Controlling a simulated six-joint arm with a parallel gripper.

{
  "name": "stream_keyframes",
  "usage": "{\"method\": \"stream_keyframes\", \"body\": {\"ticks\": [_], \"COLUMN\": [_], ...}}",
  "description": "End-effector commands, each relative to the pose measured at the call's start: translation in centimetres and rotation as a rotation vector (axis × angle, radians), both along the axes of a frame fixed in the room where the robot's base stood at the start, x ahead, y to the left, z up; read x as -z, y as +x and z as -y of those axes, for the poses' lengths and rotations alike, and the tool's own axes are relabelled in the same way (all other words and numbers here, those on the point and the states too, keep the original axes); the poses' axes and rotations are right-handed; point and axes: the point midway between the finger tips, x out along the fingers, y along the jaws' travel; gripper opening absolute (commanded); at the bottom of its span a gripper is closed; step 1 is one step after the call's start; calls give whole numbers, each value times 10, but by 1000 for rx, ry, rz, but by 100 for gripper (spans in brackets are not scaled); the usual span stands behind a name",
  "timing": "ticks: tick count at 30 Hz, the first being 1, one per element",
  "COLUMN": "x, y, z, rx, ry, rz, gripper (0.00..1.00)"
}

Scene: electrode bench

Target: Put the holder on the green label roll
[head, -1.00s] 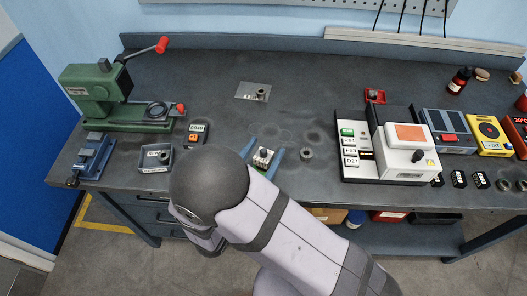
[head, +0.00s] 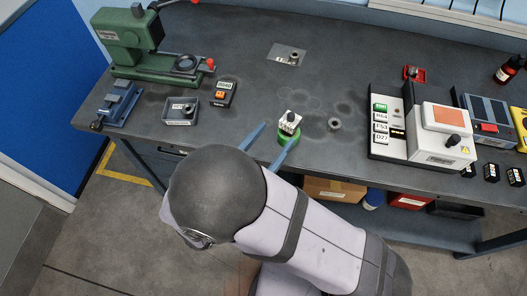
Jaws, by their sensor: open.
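The holder, a small white block with dark marks and a grey knob on top (head: 290,122), sits upright on the green label roll (head: 288,138). The roll shows as a green ring under it, near the front of the bench. My gripper (head: 280,132) has its two blue fingers spread apart, pointing toward the roll from the front. The holder stands beyond and between the fingertips and nothing is clamped. The right finger hides part of the roll's near side. I cannot tell whether a finger touches the roll.
A small grey round part (head: 334,125) stands to the right. A grey tray (head: 181,112), a black box with an orange button (head: 222,93) and a green press (head: 135,45) are at the left. A white device (head: 440,132) stands at the right. The bench behind the holder is mostly clear.

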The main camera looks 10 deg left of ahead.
Motion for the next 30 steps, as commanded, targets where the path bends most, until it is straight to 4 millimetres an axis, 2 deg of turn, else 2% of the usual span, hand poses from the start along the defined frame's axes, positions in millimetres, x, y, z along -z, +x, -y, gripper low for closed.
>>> {"method": "stream_keyframes", "body": {"ticks": [3, 9, 17, 20, 23, 26, 30], "x": [2, 1, 0, 1, 4, 10, 25], "y": [-15, -28, -30, -26, -19, -11, -12], "z": [-7, -12, -11, -4, 18, 53, 116], "rx": [-4, -1, 4, 35, 120, 265, 554], "ry": [0, -1, 0, 13, 49, 120, 285], "rz": [0, 0, -2, -12, -44, -95, -176], "gripper": [53, 53, 53, 53, 53, 53, 53]}}
